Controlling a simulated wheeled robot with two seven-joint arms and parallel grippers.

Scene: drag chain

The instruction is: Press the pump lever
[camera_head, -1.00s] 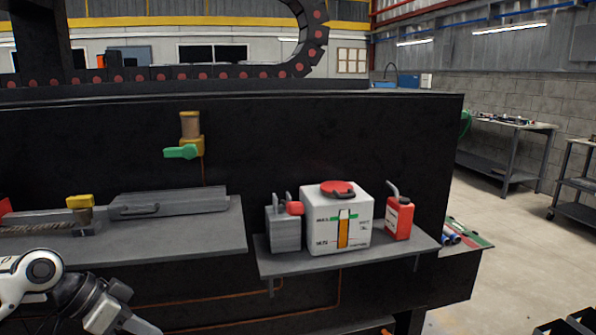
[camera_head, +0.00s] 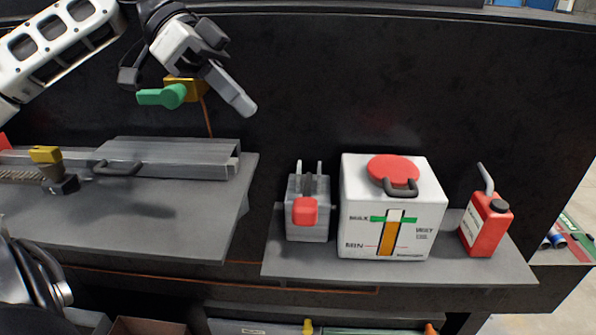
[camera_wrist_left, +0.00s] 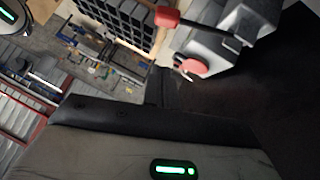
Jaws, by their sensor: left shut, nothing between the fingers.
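The pump is a small grey block (camera_head: 308,229) with two upright prongs on the shelf, and its lever ends in a red knob (camera_head: 304,211) at the front. In the left wrist view a red knob (camera_wrist_left: 166,17) on a dark rod shows at the top, beside a grey block (camera_wrist_left: 254,18). My left gripper (camera_head: 247,106) is shut and empty. It points down and right, above and to the left of the pump, and is clear of the lever. My right gripper is not in view.
A white tank (camera_head: 361,220) with a red cap (camera_head: 393,169) stands right of the pump, and a red oil can (camera_head: 486,226) stands farther right. A green-handled valve (camera_head: 162,96) on the dark wall is just below my left arm. A grey shelf (camera_head: 210,220) lies at left.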

